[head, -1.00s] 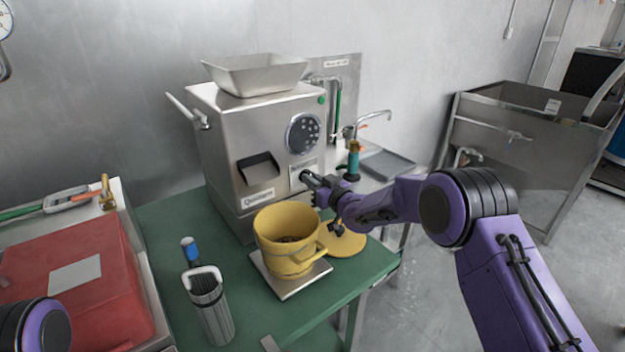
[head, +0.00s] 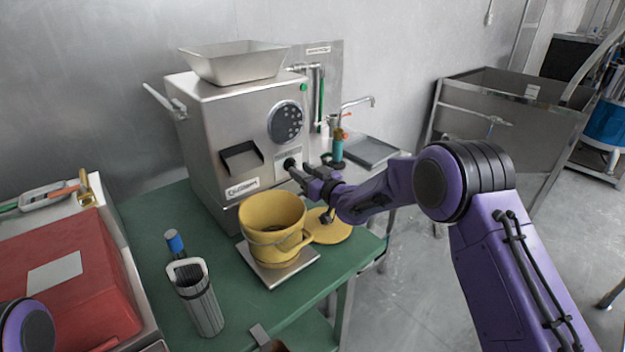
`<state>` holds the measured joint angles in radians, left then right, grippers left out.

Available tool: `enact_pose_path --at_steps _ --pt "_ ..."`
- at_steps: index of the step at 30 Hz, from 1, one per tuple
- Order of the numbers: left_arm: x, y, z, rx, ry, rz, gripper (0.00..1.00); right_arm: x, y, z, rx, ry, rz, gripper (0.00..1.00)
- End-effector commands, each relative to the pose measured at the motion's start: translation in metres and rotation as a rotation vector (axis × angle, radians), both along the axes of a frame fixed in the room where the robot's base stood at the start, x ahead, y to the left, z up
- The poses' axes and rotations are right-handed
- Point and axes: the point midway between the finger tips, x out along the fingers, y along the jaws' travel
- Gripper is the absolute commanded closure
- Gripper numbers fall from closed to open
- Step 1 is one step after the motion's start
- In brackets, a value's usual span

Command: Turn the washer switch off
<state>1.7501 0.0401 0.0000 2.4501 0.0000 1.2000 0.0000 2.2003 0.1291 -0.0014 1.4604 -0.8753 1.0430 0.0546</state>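The bean grinder (head: 205,135) is a steel box machine with a hopper on top, standing on the green table. A small black round switch (head: 290,163) sits low on its front face, beside a label and below a dark round dial (head: 286,122). My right gripper (head: 298,172) reaches in from the right, with its fingertips at this switch. I cannot tell whether they touch or grip it, because the fingers are small and partly cover each other. My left gripper is out of view; only a part of my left arm shows at the lower left edge.
A yellow pot (head: 270,228) stands on a metal plate (head: 295,268) below my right gripper, with a yellow lid (head: 330,230) beside it. A grey ribbed container (head: 203,305) stands at the front of the green table (head: 160,210). A red box (head: 75,285) is at left. A sink with a tap (head: 358,103) is behind.

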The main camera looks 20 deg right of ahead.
Motion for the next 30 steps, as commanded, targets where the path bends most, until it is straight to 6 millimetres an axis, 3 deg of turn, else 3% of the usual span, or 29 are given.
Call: enact_pose_path --at_steps 6,11,30 --pt "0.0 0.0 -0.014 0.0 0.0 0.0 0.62 -0.049 -0.018 -0.002 0.002 0.0 -0.002 0.62" --pt "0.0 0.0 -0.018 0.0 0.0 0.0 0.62 -0.07 -0.026 -0.001 0.001 -0.001 -0.001 0.62" --pt "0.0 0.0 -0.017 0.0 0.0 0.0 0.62 -0.075 -0.027 0.0 0.001 -0.001 0.0 0.62"
